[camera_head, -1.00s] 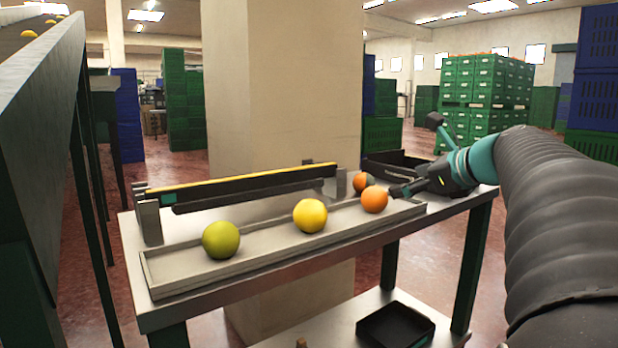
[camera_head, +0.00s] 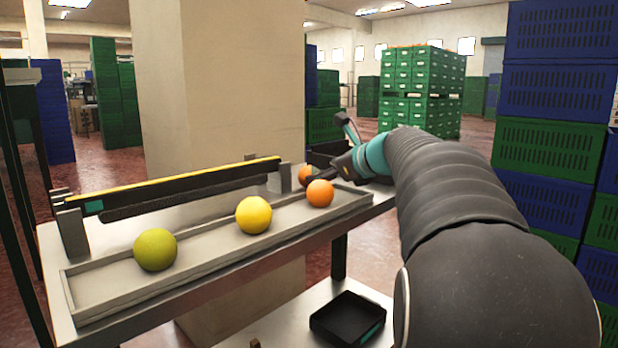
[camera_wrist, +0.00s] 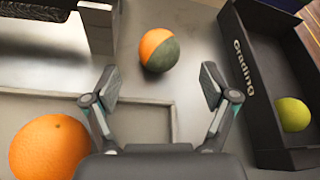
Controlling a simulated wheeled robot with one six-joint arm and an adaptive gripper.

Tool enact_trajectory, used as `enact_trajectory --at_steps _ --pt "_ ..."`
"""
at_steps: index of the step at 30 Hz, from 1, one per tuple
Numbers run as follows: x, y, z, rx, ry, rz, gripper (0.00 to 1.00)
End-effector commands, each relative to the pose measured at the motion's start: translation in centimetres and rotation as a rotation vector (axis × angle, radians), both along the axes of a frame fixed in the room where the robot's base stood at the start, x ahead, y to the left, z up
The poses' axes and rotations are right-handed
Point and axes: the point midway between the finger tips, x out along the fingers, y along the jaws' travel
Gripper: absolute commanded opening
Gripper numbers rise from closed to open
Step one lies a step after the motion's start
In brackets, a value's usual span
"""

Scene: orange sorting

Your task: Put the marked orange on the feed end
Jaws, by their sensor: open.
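The marked orange, half orange and half dark green, lies on the bench top in the wrist view (camera_wrist: 158,50). In the head view it (camera_head: 304,174) is partly hidden behind a plain orange (camera_head: 320,193). My gripper (camera_wrist: 160,88) is open and empty, its two fingers spread on the near side of the marked orange, not around it. In the head view my gripper (camera_head: 336,165) is at the bench's right end. A long shallow tray (camera_head: 110,302) holds a green fruit (camera_head: 155,249), a yellow fruit (camera_head: 254,215) and the plain orange. I cannot tell which part is the feed end.
A black box marked "Grading" (camera_wrist: 262,100) stands right of my gripper with a yellow-green fruit (camera_wrist: 292,114) in it. A black and yellow bar (camera_head: 185,190) runs behind the tray. A black bin (camera_head: 347,318) sits on the lower shelf. A pillar (camera_head: 225,90) rises behind the bench.

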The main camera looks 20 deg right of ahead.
Motion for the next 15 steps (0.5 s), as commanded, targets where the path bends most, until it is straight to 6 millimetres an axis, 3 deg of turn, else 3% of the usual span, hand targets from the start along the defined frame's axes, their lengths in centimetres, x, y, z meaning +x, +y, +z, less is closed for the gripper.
enact_trajectory --at_steps 15 --pt "4.5 1.2 -1.9 -0.001 0.0 -0.003 0.84"
